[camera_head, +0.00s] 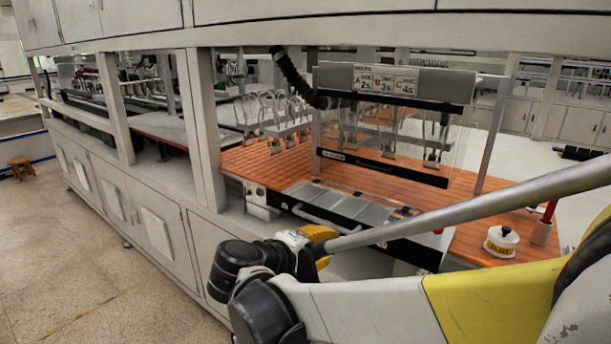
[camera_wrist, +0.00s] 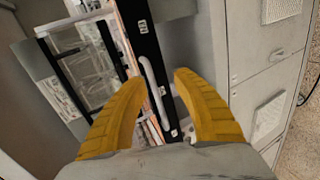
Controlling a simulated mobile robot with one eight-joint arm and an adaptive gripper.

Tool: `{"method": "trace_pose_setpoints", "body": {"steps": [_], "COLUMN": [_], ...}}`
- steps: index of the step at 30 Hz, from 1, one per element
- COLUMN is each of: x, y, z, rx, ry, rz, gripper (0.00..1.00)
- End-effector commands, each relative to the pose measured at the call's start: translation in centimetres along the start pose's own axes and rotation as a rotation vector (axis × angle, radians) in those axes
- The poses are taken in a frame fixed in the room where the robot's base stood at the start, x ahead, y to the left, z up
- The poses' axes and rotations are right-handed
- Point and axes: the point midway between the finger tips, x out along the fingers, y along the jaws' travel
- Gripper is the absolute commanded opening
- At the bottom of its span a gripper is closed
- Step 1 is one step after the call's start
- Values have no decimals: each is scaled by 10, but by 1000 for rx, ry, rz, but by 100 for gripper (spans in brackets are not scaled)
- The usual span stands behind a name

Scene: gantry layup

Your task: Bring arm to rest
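My gripper (camera_wrist: 160,82) shows in the wrist view as two yellow fingers spread wide apart, with nothing between them touching either finger. A drawer-like front with a pale handle (camera_wrist: 152,88) shows beyond the gap; I cannot tell the exact distance. In the head view my arm reaches in from the right, and the yellow gripper (camera_head: 318,236) is in front of the bench's front edge, near the handle (camera_head: 324,219) of the tray unit (camera_head: 345,204). My wrist hides part of the cabinet front there.
A clear panel (camera_head: 388,140) with a labelled header (camera_head: 395,82) stands over the orange slatted worktop (camera_head: 480,196). A white labelled container (camera_head: 501,241) and a cup with a red item (camera_head: 542,232) sit at the right. A stool (camera_head: 21,167) stands far left. The floor (camera_head: 75,255) at left is clear.

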Motion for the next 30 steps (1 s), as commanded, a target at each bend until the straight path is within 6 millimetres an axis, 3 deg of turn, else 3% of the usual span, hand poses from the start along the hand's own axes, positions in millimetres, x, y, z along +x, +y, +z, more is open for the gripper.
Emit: {"method": "trace_pose_setpoints", "body": {"steps": [1, 5, 9, 13, 19, 24, 30], "x": [13, 28, 22, 5, -20, -28, -29], "y": [1, -10, -33, -60, -90, -98, -98], "z": [32, 104, 171, 217, 251, 258, 257], "rx": [41, 186, 388, 607, 897, 1011, 1023], "ry": [-22, -51, -66, -66, -47, -34, -31], "rz": [-69, -271, -462, -605, -732, -769, -774], "gripper": [34, 34, 34, 34, 34, 34, 34]}}
